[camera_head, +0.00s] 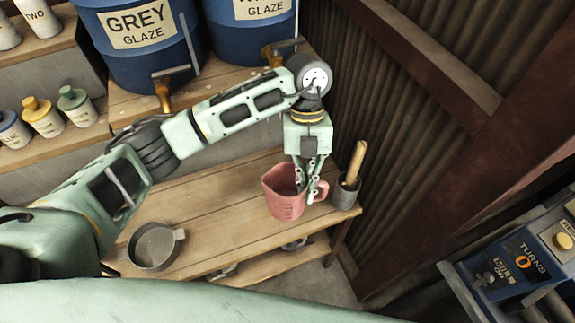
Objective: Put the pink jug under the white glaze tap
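The pink jug (283,204) is upright at the right end of the wooden bench, its handle to the right. My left gripper (307,188) points down at the jug's right side, with its fingers at the rim and handle. Whether they are closed on the jug is not clear, nor whether the jug rests on the bench. The brass tap (272,56) of the white glaze barrel (250,38) is behind my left arm, farther back than the jug. That barrel's label is cut off at the top. My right gripper is out of view.
The grey glaze barrel (137,62) and its brass tap (163,94) stand left of the white glaze barrel. A grey pot holding a wooden-handled tool (345,194) is close right of the jug. A metal pan (154,246) sits at the bench's left. Corrugated wall bounds the right.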

